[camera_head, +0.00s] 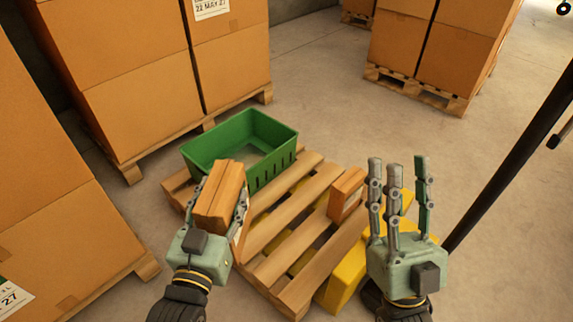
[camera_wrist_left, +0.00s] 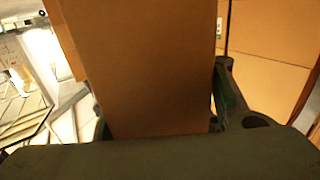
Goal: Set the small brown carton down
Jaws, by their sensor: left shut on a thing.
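A small brown carton (camera_head: 219,195) is held in my left gripper (camera_head: 217,205), above the near left part of a wooden pallet (camera_head: 272,266). The carton (camera_wrist_left: 145,65) fills the middle of the left wrist view, between the fingers. My left gripper is shut on it. A second small brown carton (camera_head: 346,193) stands on the right part of the pallet. My right gripper (camera_head: 397,185) is open and empty, fingers pointing up, to the right of that second carton. The contact between the held carton's underside and anything below is hidden by the gripper.
A green open crate (camera_head: 210,150) sits at the pallet's far left corner and looks empty. Yellow parts (camera_head: 346,270) show beside and under the pallet. Large stacked cartons (camera_head: 135,110) stand on pallets at left and back. A dark pole (camera_head: 510,160) slants at right. Pallet slats between the cartons are bare.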

